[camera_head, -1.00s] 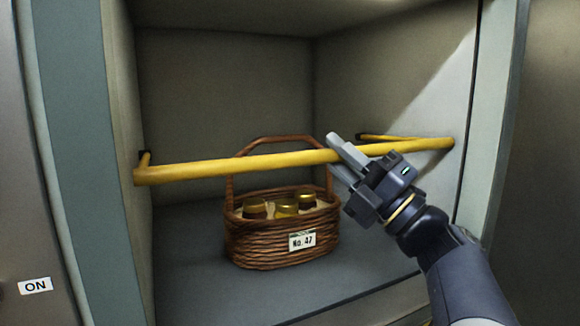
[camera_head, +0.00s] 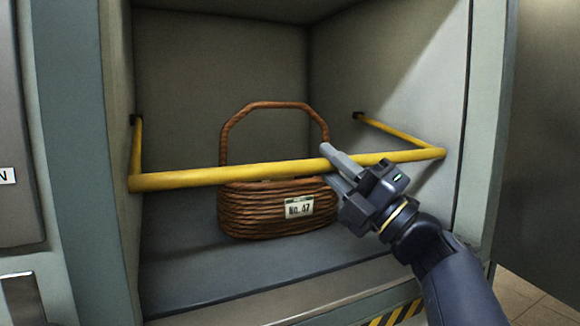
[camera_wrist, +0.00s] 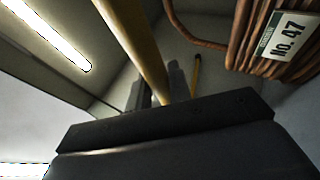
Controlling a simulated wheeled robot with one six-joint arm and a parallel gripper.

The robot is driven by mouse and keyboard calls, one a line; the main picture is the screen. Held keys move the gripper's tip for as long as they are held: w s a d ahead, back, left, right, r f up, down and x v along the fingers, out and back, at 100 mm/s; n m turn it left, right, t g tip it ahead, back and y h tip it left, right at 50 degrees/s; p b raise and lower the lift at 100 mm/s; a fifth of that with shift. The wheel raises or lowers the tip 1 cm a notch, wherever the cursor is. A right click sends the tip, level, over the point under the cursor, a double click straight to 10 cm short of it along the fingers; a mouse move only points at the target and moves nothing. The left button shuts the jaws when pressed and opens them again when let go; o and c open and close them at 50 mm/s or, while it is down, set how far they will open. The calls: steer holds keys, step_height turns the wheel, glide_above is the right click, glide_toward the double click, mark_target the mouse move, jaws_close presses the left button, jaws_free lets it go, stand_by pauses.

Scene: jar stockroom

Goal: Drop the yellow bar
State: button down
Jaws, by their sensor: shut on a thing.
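The yellow bar (camera_head: 230,175) is a U-shaped rail across the front of an open compartment, its side arms running back to dark mounts on both walls. The front rail lies lower than the mounts. My gripper (camera_head: 329,165) is shut on the front rail, right of its middle. In the wrist view the yellow bar (camera_wrist: 135,45) runs down between the fingers of my gripper (camera_wrist: 160,92). Part of the rail is hidden by the fingers.
A brown wicker basket (camera_head: 265,212) labelled No. 47 stands on the compartment floor (camera_head: 180,265) behind the bar, its handle rising above it. The bar crosses in front of its rim and hides its contents. Compartment walls stand close on both sides.

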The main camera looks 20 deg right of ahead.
steer(key=shift+w+f, duration=0.1)
steer(key=shift+f, duration=0.4)
steer(key=c, duration=1.3)
jaws_free()
steer(key=shift+r, duration=0.1)
steer(key=shift+s+d, duration=0.25)
steer(key=p+v, duration=0.1)
steer(key=v, duration=0.9)
